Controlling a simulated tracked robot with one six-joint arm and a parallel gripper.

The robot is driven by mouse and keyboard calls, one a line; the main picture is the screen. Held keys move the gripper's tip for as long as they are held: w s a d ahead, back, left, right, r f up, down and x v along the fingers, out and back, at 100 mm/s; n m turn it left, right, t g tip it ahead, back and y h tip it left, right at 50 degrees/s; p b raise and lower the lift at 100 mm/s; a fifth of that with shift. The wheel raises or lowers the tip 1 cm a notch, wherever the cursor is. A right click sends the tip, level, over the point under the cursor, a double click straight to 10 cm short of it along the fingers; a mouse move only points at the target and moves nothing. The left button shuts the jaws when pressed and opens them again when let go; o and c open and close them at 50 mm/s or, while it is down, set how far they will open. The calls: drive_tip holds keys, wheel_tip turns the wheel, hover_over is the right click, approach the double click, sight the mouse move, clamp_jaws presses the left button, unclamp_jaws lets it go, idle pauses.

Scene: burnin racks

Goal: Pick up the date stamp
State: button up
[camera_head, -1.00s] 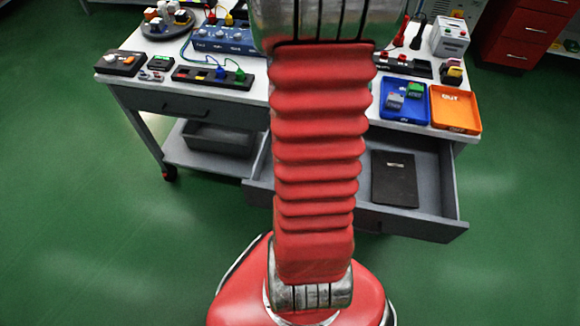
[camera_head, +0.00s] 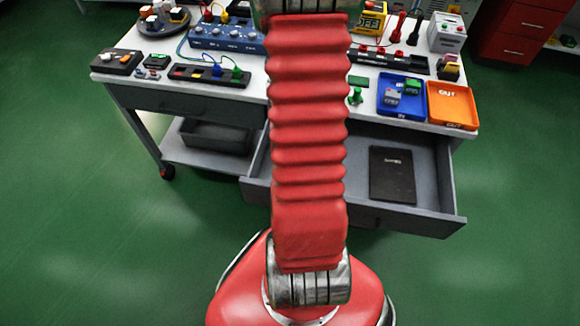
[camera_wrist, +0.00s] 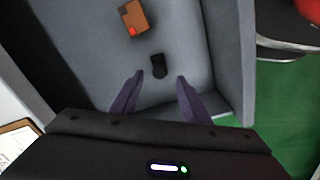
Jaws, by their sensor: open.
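A small black object (camera_wrist: 159,66), which looks like the date stamp, stands or lies on the grey drawer floor in the wrist view. My gripper (camera_wrist: 156,77) is open, with its two purple fingers apart above the drawer. The black object shows between the fingertips, a little beyond them, and nothing is held. In the head view my arm hides this part of the open drawer (camera_head: 425,165) and my gripper.
A brown box with a red spot (camera_wrist: 137,18) lies farther along in the drawer. The drawer's side wall (camera_wrist: 232,50) is close on the right. A black book (camera_head: 392,175) lies in the drawer's right part. Blue (camera_head: 402,97) and orange (camera_head: 452,104) trays stand on the bench.

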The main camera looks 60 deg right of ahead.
drive_tip(key=shift+f, duration=0.3)
drive_tip(key=shift+f, duration=0.1)
drive_tip(key=shift+f, duration=2.5)
drive_tip(key=shift+c, duration=0.2)
clamp_jaws()
